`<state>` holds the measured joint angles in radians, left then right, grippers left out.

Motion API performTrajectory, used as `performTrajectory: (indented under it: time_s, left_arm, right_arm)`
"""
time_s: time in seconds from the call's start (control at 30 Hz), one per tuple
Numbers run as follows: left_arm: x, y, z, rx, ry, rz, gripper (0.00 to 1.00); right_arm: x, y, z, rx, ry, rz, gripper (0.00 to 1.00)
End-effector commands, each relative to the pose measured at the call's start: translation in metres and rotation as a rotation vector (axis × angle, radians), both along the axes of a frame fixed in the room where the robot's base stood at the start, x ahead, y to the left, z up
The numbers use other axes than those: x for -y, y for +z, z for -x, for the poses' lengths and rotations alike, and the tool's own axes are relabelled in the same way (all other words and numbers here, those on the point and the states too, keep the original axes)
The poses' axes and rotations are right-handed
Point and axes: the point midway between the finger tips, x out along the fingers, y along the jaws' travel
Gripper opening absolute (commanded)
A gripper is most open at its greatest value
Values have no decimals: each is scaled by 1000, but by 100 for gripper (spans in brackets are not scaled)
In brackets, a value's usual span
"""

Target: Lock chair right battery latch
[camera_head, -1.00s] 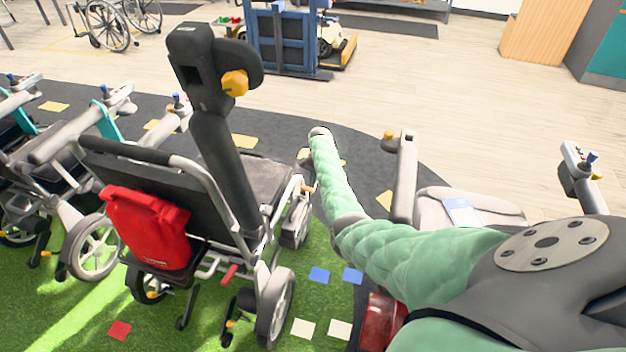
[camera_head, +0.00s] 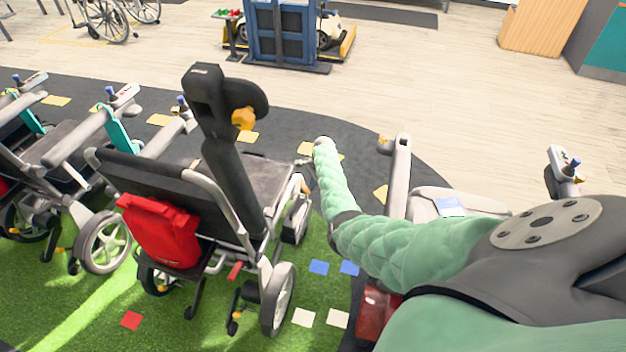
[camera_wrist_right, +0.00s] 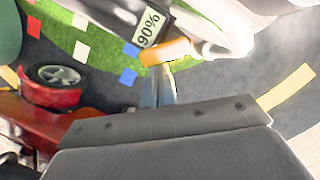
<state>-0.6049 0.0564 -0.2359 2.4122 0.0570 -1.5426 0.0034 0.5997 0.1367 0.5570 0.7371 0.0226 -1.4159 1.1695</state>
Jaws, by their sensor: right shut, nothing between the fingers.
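The chair (camera_head: 175,185) with the black seat and back stands in the middle-left of the head view, its back towards me. My left gripper is not in view.
A red bag (camera_head: 160,232) hangs on the chair's back. Another chair (camera_head: 60,160) stands to the left, and a pale seat (camera_head: 455,203) with armrests to the right. A blue rack (camera_head: 283,35) stands behind. Open wooden floor lies at the back right.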

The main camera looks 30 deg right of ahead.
Motion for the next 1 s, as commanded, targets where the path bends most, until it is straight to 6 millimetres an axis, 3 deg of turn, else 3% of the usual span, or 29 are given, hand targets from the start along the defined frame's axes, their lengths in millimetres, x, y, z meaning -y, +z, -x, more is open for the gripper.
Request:
performTrajectory:
  time_s: [0.03,0.1,0.57,1.0]
  left_arm:
    - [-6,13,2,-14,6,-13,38]
    - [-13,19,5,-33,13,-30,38]
    - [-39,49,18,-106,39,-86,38]
    - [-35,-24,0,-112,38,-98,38]
  right_arm:
    - [-2,5,2,0,-33,-1,0]
    - [-3,3,3,-1,-76,-1,0]
    - [-9,1,6,-1,-245,1,0]
    - [-14,2,8,0,-410,0,0]
